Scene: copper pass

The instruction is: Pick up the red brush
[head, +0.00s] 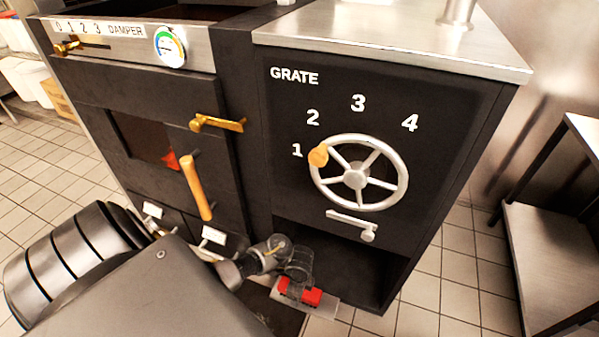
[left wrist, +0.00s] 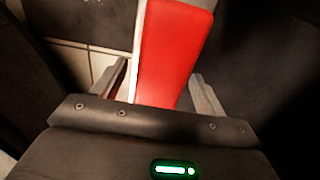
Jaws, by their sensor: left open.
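The red brush (head: 300,293) lies low in front of the grate cabinet, at the edge of its open lower bay, on or just over a pale flat strip. In the left wrist view its red block (left wrist: 172,50) fills the middle. My left gripper (left wrist: 160,74) is open, with one finger on each side of the red block. A gap shows at the right finger; at the left finger I cannot tell touching from apart. In the head view the end of my left arm is down by the brush, and its fingers are hard to make out. My right gripper is not in view.
The grate handwheel (head: 356,175) with an orange knob and a small lever (head: 352,222) are above the brush. The oven door (head: 150,130) with a wooden handle (head: 196,188) is to the left. A metal shelf unit (head: 555,255) stands at right. Tiled floor (head: 440,285) between is clear.

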